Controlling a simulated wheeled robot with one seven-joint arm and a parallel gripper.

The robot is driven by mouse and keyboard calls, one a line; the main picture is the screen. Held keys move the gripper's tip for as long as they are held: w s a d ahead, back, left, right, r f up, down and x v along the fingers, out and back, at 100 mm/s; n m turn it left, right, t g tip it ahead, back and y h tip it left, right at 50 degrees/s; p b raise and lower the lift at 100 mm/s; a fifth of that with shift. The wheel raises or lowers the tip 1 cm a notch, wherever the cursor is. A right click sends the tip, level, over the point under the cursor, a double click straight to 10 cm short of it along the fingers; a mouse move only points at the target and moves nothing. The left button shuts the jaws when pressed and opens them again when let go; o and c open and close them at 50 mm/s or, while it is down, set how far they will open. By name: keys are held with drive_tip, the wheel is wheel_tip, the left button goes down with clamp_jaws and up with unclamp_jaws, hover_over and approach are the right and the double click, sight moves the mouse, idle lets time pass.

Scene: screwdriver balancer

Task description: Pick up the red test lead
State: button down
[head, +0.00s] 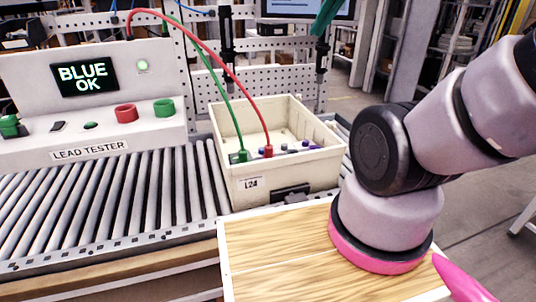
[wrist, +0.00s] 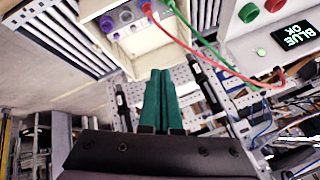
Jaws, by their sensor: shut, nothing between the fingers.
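The red test lead (head: 215,50) arcs from the top of the lead tester down into the cream bin (head: 290,176), where its red plug (head: 268,151) stands at the near wall. In the wrist view the red lead (wrist: 205,57) runs from its plug in the bin toward the tester. The green lead (head: 208,68) runs beside it to a green plug (head: 240,156) just left of the red one. My gripper (wrist: 160,73) has green fingers, shut and empty, apart from the leads. In the head view its green fingers (head: 324,16) show at the top edge, above the bin.
The lead tester (head: 30,148) shows "BLUE OK" and a lit green lamp, with red and green knobs. Rollers (head: 110,195) run under tester and bin. Blue and purple pieces sit in the bin. A perforated panel (head: 300,82) stands behind. A wooden top (head: 285,245) in front is bare.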

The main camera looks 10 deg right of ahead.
drive_tip(key=c, duration=0.8)
unclamp_jaws()
drive_tip(key=shift+w, duration=0.15)
drive_tip(key=o, duration=0.4)
drive_tip(key=shift+w+f+n+g, duration=0.3)
drive_tip(key=shift+w+n, duration=0.2)
drive_tip(key=n+g+h, duration=0.2)
drive_tip(key=n+g, duration=0.5)
drive_tip(key=n, duration=1.3)
hover_over(270, 145)
wheel_tip(270, 145, down, 28)
drive_tip(key=f, duration=0.6)
drive_tip(key=shift+a, duration=0.25)
drive_tip(key=shift+s+d+f, duration=0.1)
drive_tip(key=shift+d+f, duration=0.05)
drive_tip(key=shift+f, duration=2.7)
